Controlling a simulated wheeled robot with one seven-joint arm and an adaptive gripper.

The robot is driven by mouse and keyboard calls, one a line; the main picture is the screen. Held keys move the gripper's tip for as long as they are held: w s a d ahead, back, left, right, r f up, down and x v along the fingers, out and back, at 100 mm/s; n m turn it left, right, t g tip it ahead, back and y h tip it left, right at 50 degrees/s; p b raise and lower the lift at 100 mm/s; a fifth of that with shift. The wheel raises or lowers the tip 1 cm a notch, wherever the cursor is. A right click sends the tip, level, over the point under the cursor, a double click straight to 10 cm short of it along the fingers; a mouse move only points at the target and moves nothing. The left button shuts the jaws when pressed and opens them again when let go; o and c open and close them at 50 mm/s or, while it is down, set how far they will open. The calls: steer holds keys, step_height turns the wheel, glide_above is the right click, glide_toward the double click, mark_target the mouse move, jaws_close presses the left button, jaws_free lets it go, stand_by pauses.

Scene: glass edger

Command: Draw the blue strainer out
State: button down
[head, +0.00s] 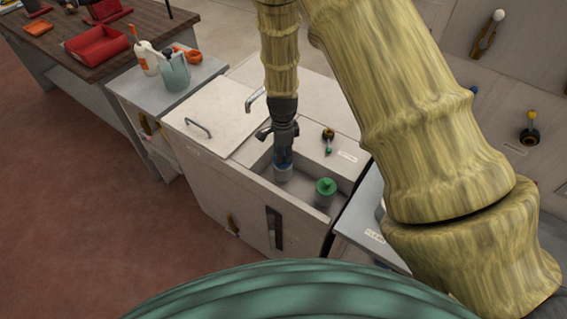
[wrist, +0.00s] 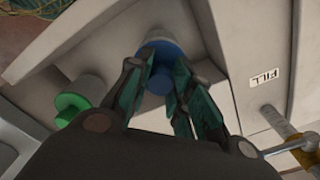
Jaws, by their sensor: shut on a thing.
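The blue strainer (wrist: 161,62) shows in the wrist view as a blue round top with a knob, between my fingers. My gripper (wrist: 158,85) is shut on its knob, with a dark green-padded finger on each side. In the head view my gripper (head: 283,155) points down into the open tank (head: 252,164). The strainer (head: 283,170) is below it, mostly hidden by the fingers, over a pale cylinder. I cannot tell how far the strainer sits inside it.
A green-topped strainer (head: 325,188) stands to the right in the same tank; its green cap (wrist: 70,107) is left of my gripper in the wrist view. A tap (head: 254,99) and the tank's lid (head: 213,122) are close by. A bottle and jug (head: 174,72) stand on the side table.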

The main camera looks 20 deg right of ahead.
steer(key=shift+r+p, duration=2.35)
steer(key=shift+r, duration=1.05)
steer(key=shift+r, duration=0.1)
steer(key=shift+r+p, duration=1.5)
steer(key=shift+r, duration=0.4)
